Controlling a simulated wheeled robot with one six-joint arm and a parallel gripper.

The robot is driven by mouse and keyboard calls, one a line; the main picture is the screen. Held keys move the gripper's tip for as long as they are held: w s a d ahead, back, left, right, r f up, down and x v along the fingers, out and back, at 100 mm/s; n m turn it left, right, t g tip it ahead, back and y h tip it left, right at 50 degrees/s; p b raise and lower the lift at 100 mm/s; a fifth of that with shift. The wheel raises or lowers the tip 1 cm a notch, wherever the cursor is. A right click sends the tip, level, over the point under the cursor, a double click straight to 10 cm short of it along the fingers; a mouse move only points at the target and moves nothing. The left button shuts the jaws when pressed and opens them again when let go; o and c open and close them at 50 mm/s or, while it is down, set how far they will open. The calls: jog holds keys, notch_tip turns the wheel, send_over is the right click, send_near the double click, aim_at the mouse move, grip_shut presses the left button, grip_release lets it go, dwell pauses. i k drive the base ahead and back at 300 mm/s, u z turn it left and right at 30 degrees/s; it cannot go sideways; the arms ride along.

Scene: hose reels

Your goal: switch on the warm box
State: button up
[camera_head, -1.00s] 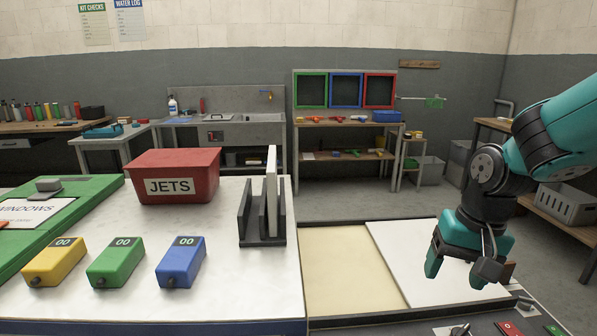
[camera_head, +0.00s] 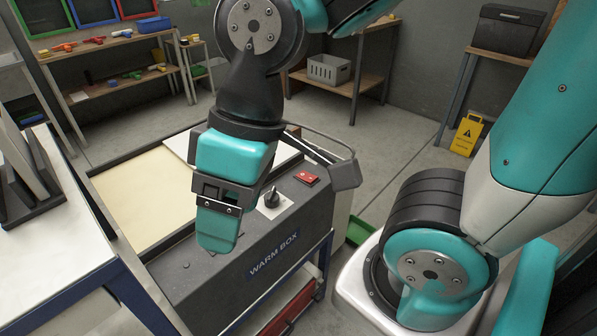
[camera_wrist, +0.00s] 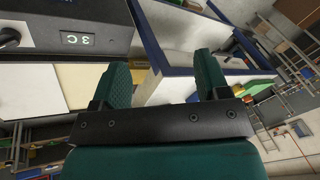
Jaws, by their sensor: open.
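The warm box (camera_head: 205,285) is a dark grey case with a blue "WARM BOX" label (camera_head: 273,255) on its front. Its top panel has a red switch (camera_head: 307,178) and a dark knob (camera_head: 271,198) on a white plate. I cannot tell the switch's position. My gripper (camera_head: 220,218) is open and empty, pointing down over the front left of the panel, left of the knob and switch. It hides part of the box. In the wrist view, the gripper (camera_wrist: 163,80) has parted fingers; a small display with green characters (camera_wrist: 77,38) and a dark knob (camera_wrist: 9,37) show at upper left.
A cream surface and a white board (camera_head: 185,145) lie behind the panel. A white table (camera_head: 45,245) with a dark rack (camera_head: 25,190) stands left. A yellow warning sign (camera_head: 467,133) and shelves stand at the back. Open floor lies behind the box.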

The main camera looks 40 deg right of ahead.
aim_at(305, 177)
jog(key=k, duration=0.5)
jog(key=z, duration=1.3)
jog(key=i, duration=0.85)
jog(key=u, duration=1.3)
